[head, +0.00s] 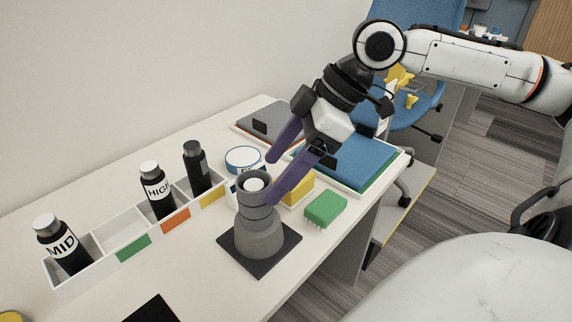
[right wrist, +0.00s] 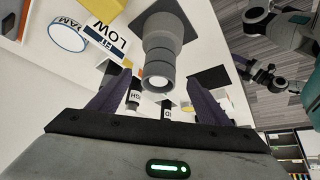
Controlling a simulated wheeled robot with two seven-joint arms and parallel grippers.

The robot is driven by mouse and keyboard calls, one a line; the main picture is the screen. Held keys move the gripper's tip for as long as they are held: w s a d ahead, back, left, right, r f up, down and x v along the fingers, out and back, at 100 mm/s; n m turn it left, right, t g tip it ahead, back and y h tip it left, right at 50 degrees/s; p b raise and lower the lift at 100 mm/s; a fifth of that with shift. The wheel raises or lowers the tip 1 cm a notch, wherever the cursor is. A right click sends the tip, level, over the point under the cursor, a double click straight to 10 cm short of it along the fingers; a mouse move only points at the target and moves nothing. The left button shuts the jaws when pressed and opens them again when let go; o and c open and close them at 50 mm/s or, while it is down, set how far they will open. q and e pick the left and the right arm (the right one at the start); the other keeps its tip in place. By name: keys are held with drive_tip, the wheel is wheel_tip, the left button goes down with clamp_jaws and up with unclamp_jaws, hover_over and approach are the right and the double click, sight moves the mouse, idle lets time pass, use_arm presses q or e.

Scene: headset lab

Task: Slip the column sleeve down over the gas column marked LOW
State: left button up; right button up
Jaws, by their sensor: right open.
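A grey stepped column sleeve (head: 260,228), wide at the bottom and narrow at the top, stands upright on a dark square plate (head: 282,244). A pale round top shows within its upper opening. In the right wrist view the sleeve (right wrist: 162,42) lies ahead between my fingers. My right gripper (head: 270,178) is open, its purple fingers near the sleeve's top; contact cannot be told. A card reading LOW (right wrist: 112,40) is beside the sleeve. Black columns marked MID (head: 68,252) and HIGH (head: 157,196) stand in a rack; a third black column (head: 196,170) shows no readable label.
The white rack (head: 75,283) has colour-marked compartments, one empty. A blue-rimmed round tin (head: 244,157), a yellow block (head: 298,190) and a green block (head: 325,208) crowd the sleeve. A blue-topped tray (head: 352,160) lies behind. A black pad (head: 152,309) lies at the front.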

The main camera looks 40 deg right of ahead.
drive_tip(key=shift+b+v, duration=0.8)
drive_tip(key=shift+v, duration=0.35)
